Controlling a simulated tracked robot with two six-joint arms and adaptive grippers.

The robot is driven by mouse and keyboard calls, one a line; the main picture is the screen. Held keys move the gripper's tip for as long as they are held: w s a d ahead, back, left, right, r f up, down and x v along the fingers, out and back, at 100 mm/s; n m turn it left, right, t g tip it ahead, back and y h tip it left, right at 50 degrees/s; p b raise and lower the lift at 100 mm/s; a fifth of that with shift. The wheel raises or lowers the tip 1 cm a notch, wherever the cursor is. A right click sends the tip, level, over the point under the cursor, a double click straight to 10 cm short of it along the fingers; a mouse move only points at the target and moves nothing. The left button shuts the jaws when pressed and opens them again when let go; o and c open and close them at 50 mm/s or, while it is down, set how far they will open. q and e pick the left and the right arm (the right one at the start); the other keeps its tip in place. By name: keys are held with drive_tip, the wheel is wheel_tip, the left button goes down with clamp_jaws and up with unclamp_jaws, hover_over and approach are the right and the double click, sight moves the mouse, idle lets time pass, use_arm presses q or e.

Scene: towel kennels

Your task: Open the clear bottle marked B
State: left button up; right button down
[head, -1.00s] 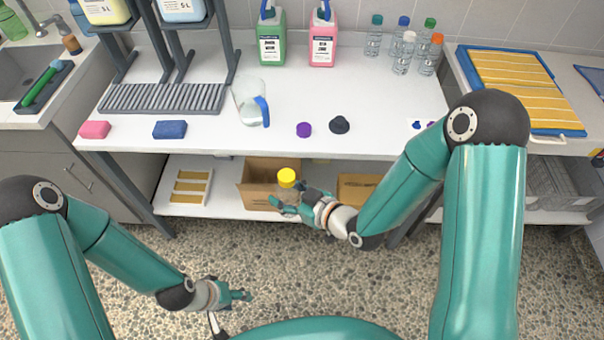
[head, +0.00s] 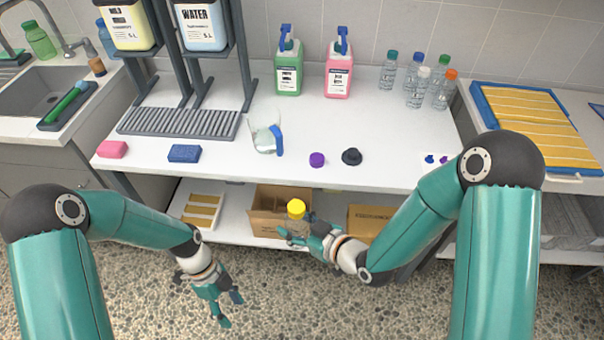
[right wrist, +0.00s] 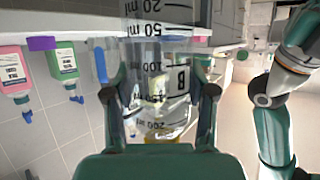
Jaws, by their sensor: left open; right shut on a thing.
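The clear bottle marked B (right wrist: 160,82) is held in my right gripper (right wrist: 160,95); the right wrist view shows it upside down, with volume marks and a black letter B. In the head view its yellow cap (head: 296,209) is on top, and the bottle looks upright in front of the bench. The bottle's body is mostly hidden there by the fingers of my right gripper (head: 296,231). My left gripper (head: 229,308) is open and empty, over the floor, lower left of the bottle and apart from it.
The white bench (head: 330,175) behind carries a clear jug (head: 263,138), a purple cap (head: 317,160), a black cap (head: 352,156), sponges and several small bottles. A cardboard box (head: 268,222) stands on the lower shelf behind the bottle. The floor in front is clear.

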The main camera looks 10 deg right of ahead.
use_arm(q)
drive_tip(key=w+r+m+y, duration=0.1)
drive_tip(key=w+r+m, duration=0.4)
drive_tip(key=w+m, duration=0.1)
wheel_tip(320, 180, up, 26)
drive_tip(key=f+m+t+y, duration=0.15)
drive_tip(key=m+t, duration=0.35)
drive_tip(key=m, duration=0.6)
hover_over(301, 203)
drive_tip(key=shift+w+a+r+y, duration=0.25)
drive_tip(key=shift+a+r, duration=0.05)
drive_tip(key=shift+r, duration=0.2)
drive_tip(key=shift+s+d, duration=0.2)
drive_tip(key=shift+d, duration=0.05)
drive_tip(key=shift+d+f, duration=0.1)
drive_tip(key=shift+f, duration=0.1)
wheel_tip(301, 203, down, 8)
drive_tip(key=shift+r, duration=0.25)
